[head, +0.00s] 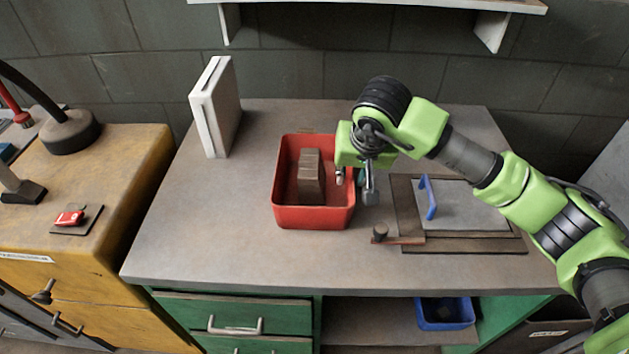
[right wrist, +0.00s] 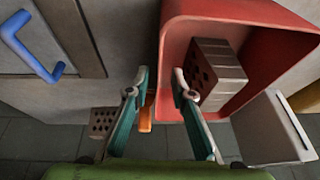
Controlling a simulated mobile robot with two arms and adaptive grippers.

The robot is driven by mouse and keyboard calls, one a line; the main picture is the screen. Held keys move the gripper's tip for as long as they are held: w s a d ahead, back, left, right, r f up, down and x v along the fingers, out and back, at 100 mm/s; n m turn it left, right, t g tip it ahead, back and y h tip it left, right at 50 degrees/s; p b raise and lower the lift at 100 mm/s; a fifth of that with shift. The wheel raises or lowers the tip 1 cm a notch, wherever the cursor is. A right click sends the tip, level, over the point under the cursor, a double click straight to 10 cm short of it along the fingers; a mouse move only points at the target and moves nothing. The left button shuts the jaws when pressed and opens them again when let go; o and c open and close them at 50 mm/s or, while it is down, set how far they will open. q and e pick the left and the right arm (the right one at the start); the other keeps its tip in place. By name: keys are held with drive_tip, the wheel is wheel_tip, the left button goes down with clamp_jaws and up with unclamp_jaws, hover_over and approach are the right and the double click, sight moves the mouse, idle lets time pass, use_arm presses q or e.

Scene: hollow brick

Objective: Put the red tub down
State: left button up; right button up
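The red tub (head: 313,216) appears to stand upright on the grey workbench (head: 230,250). A brown hollow brick (head: 311,178) is inside it; its holes show in the right wrist view (right wrist: 210,72). My right gripper (head: 355,190) is at the tub's right wall, pointing down. In the right wrist view its fingers (right wrist: 161,76) are spread, one on the inner side of the tub wall (right wrist: 170,45) and one outside. A gap shows between fingers and wall, so I see no clear grip. My left gripper is in neither view.
A white upright box (head: 216,108) stands behind the tub at left. A board with a blue handle (head: 428,198) lies to the right. A perforated block (right wrist: 103,121) and an orange item (right wrist: 146,112) are near the gripper. The bench's front left is clear.

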sight(349, 183)
drive_tip(key=shift+w+f, duration=0.35)
drive_tip(key=shift+f, duration=0.3)
drive_tip(key=shift+w+f+p, duration=0.1)
drive_tip(key=shift+f+p, duration=0.2)
drive_tip(key=shift+p, duration=0.05)
drive_tip(key=p+x, duration=0.1)
drive_tip(key=x, duration=0.2)
drive_tip(key=shift+w+f, duration=0.2)
drive_tip(key=shift+w, duration=0.05)
drive_tip(key=shift+w+f, duration=0.2)
drive_tip(key=shift+f, duration=0.15)
drive_tip(key=shift+c, duration=0.3)
clamp_jaws()
drive_tip(key=shift+r, duration=0.15)
